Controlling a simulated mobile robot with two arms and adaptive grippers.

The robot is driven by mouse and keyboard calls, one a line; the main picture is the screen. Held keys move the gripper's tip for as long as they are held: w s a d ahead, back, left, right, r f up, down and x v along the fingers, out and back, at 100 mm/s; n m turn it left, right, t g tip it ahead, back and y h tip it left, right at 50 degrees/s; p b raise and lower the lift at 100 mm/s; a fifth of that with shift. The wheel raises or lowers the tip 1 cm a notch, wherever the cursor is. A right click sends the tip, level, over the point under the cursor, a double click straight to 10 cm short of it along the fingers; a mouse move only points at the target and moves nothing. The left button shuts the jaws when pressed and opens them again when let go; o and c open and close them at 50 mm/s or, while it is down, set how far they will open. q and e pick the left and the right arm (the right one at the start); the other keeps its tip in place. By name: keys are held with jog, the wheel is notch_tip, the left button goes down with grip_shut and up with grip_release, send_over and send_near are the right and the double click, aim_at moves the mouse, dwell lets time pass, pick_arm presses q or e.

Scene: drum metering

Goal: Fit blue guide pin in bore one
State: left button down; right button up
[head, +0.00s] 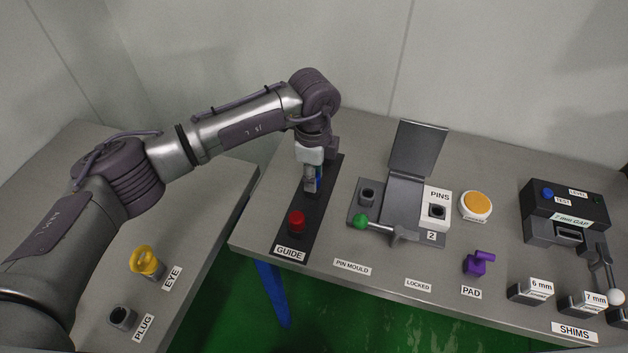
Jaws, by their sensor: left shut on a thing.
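My left gripper (311,185) points down over the black GUIDE rack (318,206) and is shut on the blue guide pin (319,176). Only a strip of blue shows beside the fingers; the rest of the pin is hidden, and I cannot tell whether it still sits in the rack. The pin mould (403,205) stands to the right with its grey lid raised. Its left dark bore (367,193) is uncovered and looks empty. A second bore (437,212) sits in the white PINS block, above a label 2. My right gripper is not in view.
A red pin (296,222) stands at the rack's near end. A green-knobbed lever (361,221) lies along the mould's front. A gap separates the left table.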

pick_arm(q)
jog(key=shift+r+p, duration=1.55)
jog(key=shift+r, duration=1.3)
jog(key=shift+r, duration=0.1)
jog(key=shift+r+p, duration=1.1)
jog(key=shift+r, duration=0.8)
